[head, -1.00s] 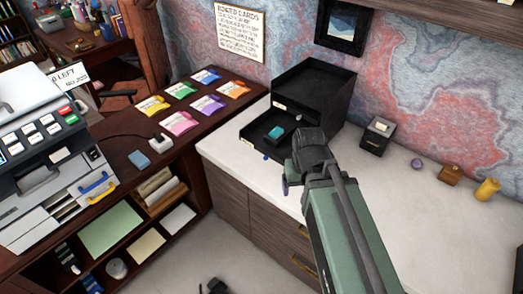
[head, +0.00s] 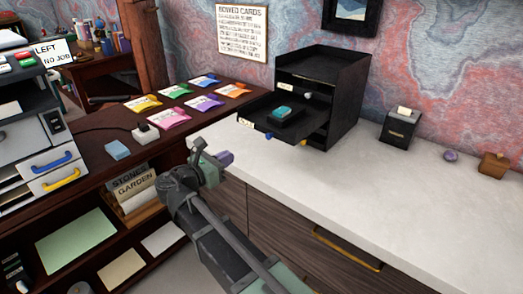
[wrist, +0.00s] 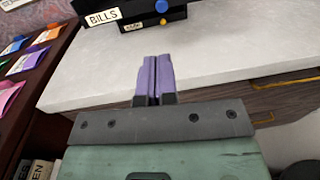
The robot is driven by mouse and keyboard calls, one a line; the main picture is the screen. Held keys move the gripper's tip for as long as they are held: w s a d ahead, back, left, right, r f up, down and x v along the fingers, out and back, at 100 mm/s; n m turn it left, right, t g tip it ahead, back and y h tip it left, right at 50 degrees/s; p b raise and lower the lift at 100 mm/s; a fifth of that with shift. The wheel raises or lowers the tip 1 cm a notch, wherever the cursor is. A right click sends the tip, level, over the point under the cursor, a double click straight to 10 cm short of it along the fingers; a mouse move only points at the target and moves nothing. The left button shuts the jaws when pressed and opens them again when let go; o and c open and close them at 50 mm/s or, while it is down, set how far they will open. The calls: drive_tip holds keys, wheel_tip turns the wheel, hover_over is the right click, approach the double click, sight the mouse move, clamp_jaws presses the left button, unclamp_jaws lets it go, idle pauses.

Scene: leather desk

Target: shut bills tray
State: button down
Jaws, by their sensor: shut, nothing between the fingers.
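The bills tray (head: 258,113) is a black drawer pulled out of a black desk organizer (head: 343,95). A small teal item (head: 284,113) lies in it. In the wrist view, its front carries a white BILLS label (wrist: 102,17) and a blue knob (wrist: 162,6); the blue knob also shows in the head view (head: 268,135). My gripper (head: 222,158) is shut and empty, in front of the tray and apart from it. Its purple fingers (wrist: 155,76) lie together, pointing toward the organizer; the tray's inside is hidden in the wrist view.
Below the bills tray is another drawer front with a yellow knob (head: 302,142). A black box (head: 399,127) stands right of the organizer. Colorful card packets (head: 173,118) lie on the brown shelf at left. The white countertop (head: 400,175) front is clear.

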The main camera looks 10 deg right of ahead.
sight(267, 137)
drive_tip(key=x, duration=1.4)
drive_tip(key=shift+f, duration=0.2)
drive_tip(key=shift+w, duration=0.1)
